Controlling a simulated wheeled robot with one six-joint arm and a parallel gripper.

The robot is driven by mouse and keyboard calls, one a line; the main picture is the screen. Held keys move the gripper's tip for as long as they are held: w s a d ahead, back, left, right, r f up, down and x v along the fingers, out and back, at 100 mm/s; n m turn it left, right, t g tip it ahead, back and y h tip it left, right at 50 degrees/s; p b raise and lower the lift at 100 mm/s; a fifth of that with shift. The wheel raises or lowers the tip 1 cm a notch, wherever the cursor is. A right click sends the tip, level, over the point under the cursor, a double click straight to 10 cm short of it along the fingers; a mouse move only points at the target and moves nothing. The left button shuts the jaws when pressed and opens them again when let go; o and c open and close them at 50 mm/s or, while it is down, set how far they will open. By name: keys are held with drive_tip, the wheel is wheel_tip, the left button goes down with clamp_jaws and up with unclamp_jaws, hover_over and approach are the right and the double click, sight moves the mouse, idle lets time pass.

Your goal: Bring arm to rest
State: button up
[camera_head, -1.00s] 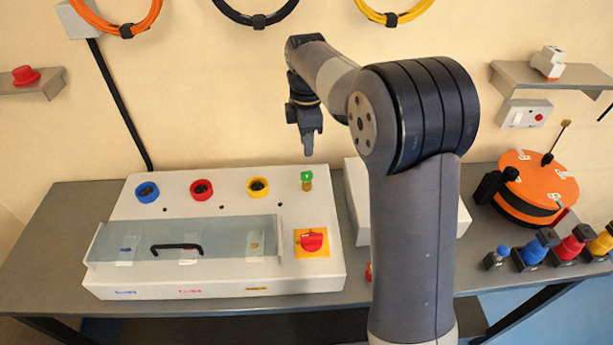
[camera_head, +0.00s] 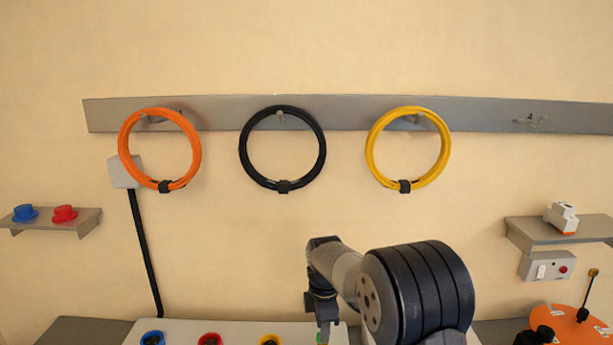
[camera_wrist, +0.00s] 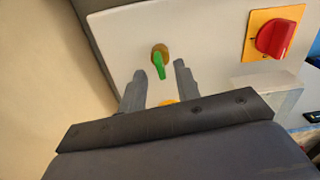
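My gripper (camera_wrist: 158,90) shows in the wrist view with its two grey fingers apart and nothing between them that it holds. Beyond the fingertips, a small green key or lever on a brass base (camera_wrist: 160,62) stands on the white panel (camera_wrist: 205,50); the gripper appears apart from it. In the head view my arm reaches toward the wall above the white panel (camera_head: 235,328), and the gripper's lower end is near the picture's bottom edge, with its fingers hard to make out.
A red rotary switch on a yellow plate (camera_wrist: 274,37) is right of the green key. Orange (camera_head: 196,145), black (camera_head: 322,150) and yellow (camera_head: 447,150) cable coils hang on a wall rail (camera_head: 350,108). Shelves (camera_head: 85,222) (camera_head: 535,235) flank the bench.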

wheel_tip(320, 180, down, 2)
drive_tip(key=shift+f+m, duration=0.1)
drive_tip(key=shift+m, duration=1)
